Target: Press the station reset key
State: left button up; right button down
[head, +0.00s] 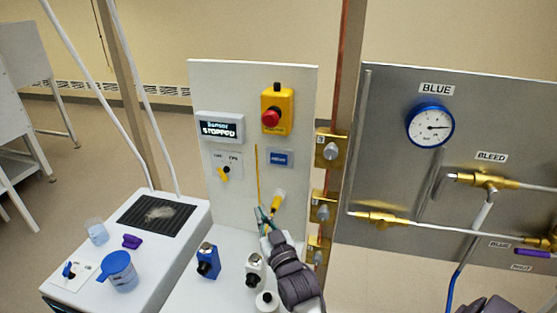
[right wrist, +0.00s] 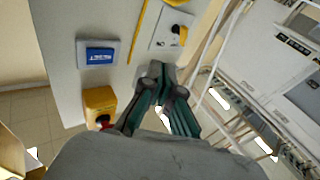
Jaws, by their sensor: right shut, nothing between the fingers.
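The station reset key, a small blue labelled key (head: 279,158) on a grey plate, is on the upright white panel (head: 215,80), right of the yellow strip. It also shows at the upper left of the right wrist view (right wrist: 99,54); its lettering is too small to read surely. My right gripper (head: 262,214) is shut and empty, its teal fingertips low in front of the panel, below the key and apart from it. The fingers also show in the right wrist view (right wrist: 158,75). My left gripper is not in view.
A red stop button on a yellow box (head: 277,108) is above the key. A display (head: 219,128) reads STOPPED, over a yellow selector knob (head: 223,174). A yellow-tipped part (head: 277,200) is close beside my fingers. Bottles stand below; a gauge panel (head: 385,130) is at right.

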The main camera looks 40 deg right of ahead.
aim_at(279, 159)
notch_tip(279, 159, up, 7)
jog(key=d+m+t+h, duration=0.2)
jog(key=t+h, duration=0.2)
jog(key=shift+w+d+t, duration=0.2)
jog(key=shift+w+t, duration=0.1)
jog(key=shift+w, duration=0.1)
jog(key=shift+w+r, duration=0.1)
jog(key=w+d+b, duration=0.3)
jog(key=w+d, duration=0.2)
jog(key=d, duration=0.1)
jog(key=shift+w+d+b, duration=0.3)
jog(key=shift+d+b, duration=0.1)
dwell(0.9)
jog(key=shift+w+d, duration=0.25)
